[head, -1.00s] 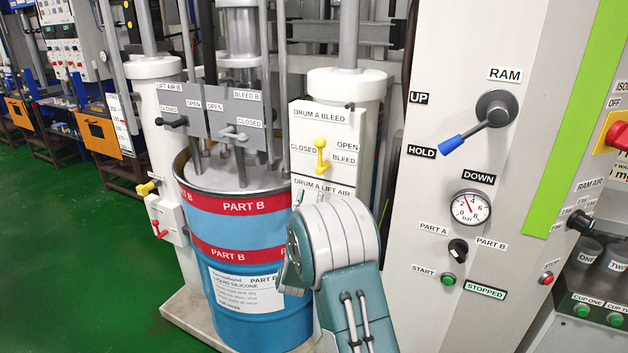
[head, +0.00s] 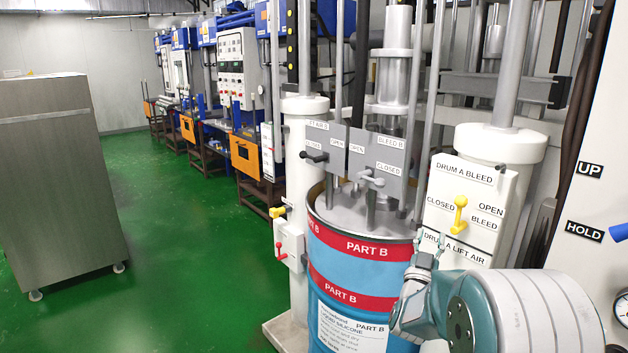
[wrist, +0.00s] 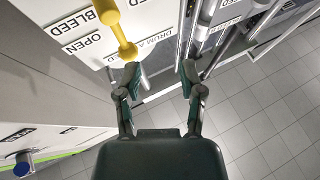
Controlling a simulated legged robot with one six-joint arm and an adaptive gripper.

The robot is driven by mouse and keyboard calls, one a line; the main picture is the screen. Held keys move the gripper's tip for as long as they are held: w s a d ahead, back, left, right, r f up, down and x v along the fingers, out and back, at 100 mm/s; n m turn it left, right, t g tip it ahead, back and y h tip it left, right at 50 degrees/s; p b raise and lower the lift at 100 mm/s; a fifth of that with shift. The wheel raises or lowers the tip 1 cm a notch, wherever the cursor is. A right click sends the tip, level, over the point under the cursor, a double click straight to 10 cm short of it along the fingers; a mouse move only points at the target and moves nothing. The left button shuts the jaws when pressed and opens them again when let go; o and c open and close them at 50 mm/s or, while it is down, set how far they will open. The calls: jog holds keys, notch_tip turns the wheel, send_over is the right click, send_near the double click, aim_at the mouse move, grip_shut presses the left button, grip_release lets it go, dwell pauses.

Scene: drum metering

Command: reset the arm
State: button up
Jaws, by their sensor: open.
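My gripper (wrist: 160,80) is open and empty in the wrist view, its two dark fingers apart over a grey tiled floor. The yellow DRUM A BLEED lever (wrist: 117,30) is just beyond and left of the left finger there. In the head view my arm bends at the lower right, in front of the drum, and the gripper end (head: 425,258) points up below the yellow lever (head: 460,214). The fingers are small in this view, and I cannot tell whether they touch the panel.
The blue PART B drum (head: 330,272) with red bands stands left of my arm. A steel cabinet (head: 60,190) stands far left. Green floor (head: 190,270) between is clear. The white RAM panel (head: 590,130) is at the right edge.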

jog(key=s+a+r+n+g+y, duration=0.2)
jog(key=s+a+n+g+y, duration=0.3)
jog(key=s+a+y, duration=0.6)
jog(key=s+f+g, duration=0.3)
jog(key=s+g, duration=0.2)
jog(key=s, duration=0.7)
jog(key=s+f+g, duration=0.4)
jog(key=s, duration=0.9)
jog(key=shift+s+a+n+g, duration=0.2)
jog(key=shift+a+n+g, duration=0.1)
jog(key=shift+a+g, duration=0.15)
